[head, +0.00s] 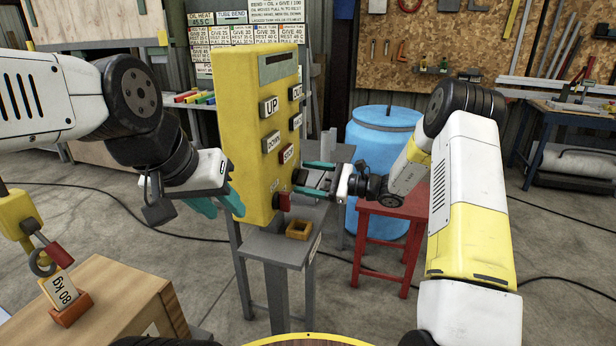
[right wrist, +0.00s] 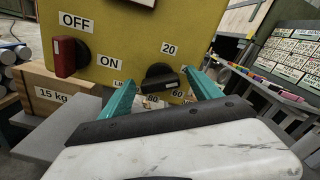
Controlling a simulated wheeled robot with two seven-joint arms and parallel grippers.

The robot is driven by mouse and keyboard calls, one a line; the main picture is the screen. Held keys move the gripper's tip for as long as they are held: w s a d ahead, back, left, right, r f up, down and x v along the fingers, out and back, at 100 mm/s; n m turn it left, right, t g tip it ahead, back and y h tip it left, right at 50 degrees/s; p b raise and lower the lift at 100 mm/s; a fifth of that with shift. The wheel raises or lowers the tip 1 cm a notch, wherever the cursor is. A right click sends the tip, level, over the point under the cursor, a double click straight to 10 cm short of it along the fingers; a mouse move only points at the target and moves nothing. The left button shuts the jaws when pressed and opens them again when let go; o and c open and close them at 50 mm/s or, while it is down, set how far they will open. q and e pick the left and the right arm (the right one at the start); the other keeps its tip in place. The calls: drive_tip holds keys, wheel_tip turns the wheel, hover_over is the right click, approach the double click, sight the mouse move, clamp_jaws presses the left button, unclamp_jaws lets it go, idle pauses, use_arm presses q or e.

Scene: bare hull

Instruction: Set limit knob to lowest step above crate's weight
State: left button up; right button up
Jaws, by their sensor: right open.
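The yellow control panel (head: 243,130) stands upright in the middle. The right wrist view shows its black limit knob (right wrist: 160,78), with marks 20, 60 and what looks like 80 around it. My right gripper (right wrist: 166,88) is open, its teal fingers either side of the knob; contact is unclear. In the head view my right gripper (head: 312,181) is beside the panel's lower part. My left gripper (head: 218,204) is open and empty, left of the panel.
A red switch (right wrist: 65,57) sits between OFF and ON, left of the limit knob. A yellow hoist hook (head: 20,215) hangs by the crate. A small orange tray (head: 299,229) lies on the grey stand (head: 270,250). A red stool (head: 392,205) and blue barrel (head: 383,135) stand behind.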

drive_tip(key=shift+c, duration=0.2)
drive_tip(key=c, duration=1.3)
drive_tip(key=shift+c, duration=0.2)
drive_tip(key=shift+n, duration=0.3)
drive_tip(key=n, duration=0.5)
drive_tip(key=shift+f+n, duration=0.1)
drive_tip(key=shift+n, duration=0.2)
drive_tip(key=n, duration=0.5)
drive_tip(key=shift+s+f+n, duration=0.1)
drive_tip(key=shift+n, duration=0.2)
drive_tip(key=o, duration=1.4)
